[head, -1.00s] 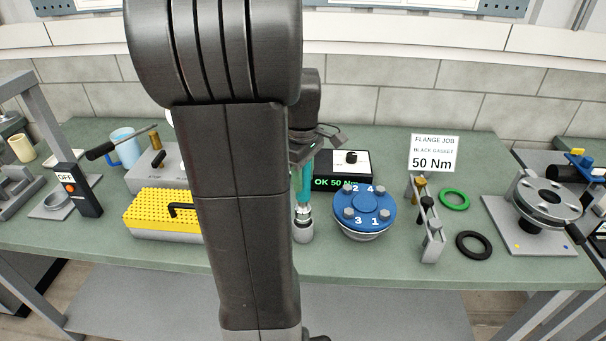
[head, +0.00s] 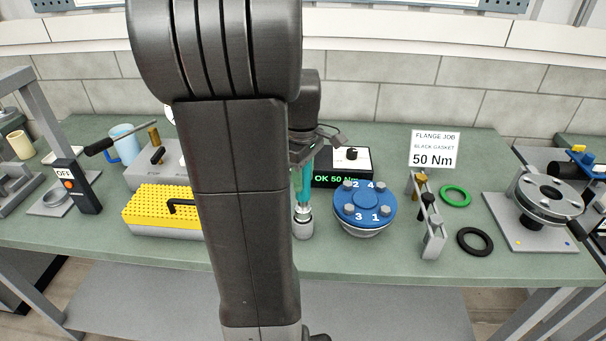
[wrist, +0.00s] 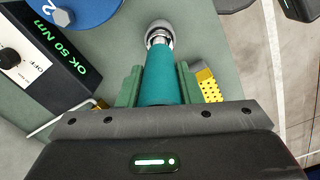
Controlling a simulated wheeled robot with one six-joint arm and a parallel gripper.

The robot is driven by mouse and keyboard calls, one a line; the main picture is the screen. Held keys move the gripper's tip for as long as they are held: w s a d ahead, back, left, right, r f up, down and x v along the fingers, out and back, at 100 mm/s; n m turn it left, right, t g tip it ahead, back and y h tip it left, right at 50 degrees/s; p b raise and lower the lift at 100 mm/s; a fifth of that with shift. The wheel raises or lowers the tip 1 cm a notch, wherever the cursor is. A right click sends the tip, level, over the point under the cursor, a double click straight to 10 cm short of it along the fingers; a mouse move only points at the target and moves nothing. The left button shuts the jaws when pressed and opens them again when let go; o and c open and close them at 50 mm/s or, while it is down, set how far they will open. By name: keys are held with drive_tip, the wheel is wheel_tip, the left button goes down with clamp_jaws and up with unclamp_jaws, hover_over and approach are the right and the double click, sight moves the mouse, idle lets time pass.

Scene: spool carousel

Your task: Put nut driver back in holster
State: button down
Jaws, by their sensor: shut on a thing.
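The nut driver (head: 304,184) has a teal handle and a silver lower end. It is upright in the head view, and its handle also shows in the wrist view (wrist: 160,78). My gripper (wrist: 158,84) is shut on the handle, with a green finger pad on each side. A short grey cylinder (head: 303,230), which looks like the holster, is directly below the driver's silver end. The two line up, but I cannot tell how far the driver is inside it. My arm hides part of the bench to the left.
A blue numbered flange (head: 364,207) stands close right of the driver. A black box reading OK 50 Nm (head: 343,165) is behind. A yellow-topped block (head: 160,206) is left, partly behind my arm. A grey rack (head: 431,240) and two rings are farther right.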

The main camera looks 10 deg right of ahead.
drive_tip(key=shift+f+b, duration=1.4)
drive_tip(key=shift+f, duration=0.7)
drive_tip(key=c, duration=0.9)
unclamp_jaws()
drive_tip(key=shift+c, duration=0.2)
wheel_tip(320, 180, up, 14)
drive_tip(key=shift+a+f, duration=0.1)
